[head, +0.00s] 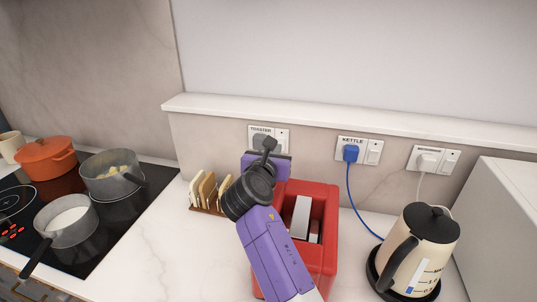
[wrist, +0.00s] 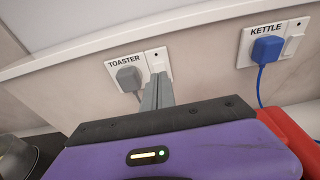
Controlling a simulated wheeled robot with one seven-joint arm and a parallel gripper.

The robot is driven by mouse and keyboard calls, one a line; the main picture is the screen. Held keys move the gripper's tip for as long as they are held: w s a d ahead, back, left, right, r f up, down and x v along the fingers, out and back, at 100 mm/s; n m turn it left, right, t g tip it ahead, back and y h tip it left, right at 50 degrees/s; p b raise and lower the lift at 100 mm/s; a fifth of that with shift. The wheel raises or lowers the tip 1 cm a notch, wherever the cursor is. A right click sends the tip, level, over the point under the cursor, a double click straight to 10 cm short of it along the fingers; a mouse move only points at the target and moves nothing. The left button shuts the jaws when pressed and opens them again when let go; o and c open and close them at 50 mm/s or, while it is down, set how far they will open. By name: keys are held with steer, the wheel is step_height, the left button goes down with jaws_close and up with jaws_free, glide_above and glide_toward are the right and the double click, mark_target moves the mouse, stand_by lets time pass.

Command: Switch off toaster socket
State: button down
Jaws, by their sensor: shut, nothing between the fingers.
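The toaster socket (wrist: 124,61) is a white wall plate labelled TOASTER, with a grey plug (wrist: 129,79) in its left side. Its white rocker switch (wrist: 156,58) is on the right side. In the head view the socket (head: 282,134) is partly hidden by my arm. My gripper (wrist: 159,78) is shut and empty, with its grey fingertips in front of the lower part of the switch side, right of the plug. I cannot tell whether they touch the plate. In the head view my gripper (head: 269,143) covers part of the grey plug.
The kettle socket (head: 352,141) with a blue plug and another socket (head: 424,157) with a white plug are to the right. A red box-shaped appliance (head: 328,225) stands below my arm. A toast rack (head: 208,190), a cream kettle (head: 425,240) and a hob with pots (head: 113,175) stand around.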

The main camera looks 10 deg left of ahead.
steer(key=s+r, duration=0.3)
steer(key=s, duration=0.5)
steer(key=shift+r+b, duration=0.15)
steer(key=shift+b, duration=0.2)
steer(key=shift+a, duration=0.1)
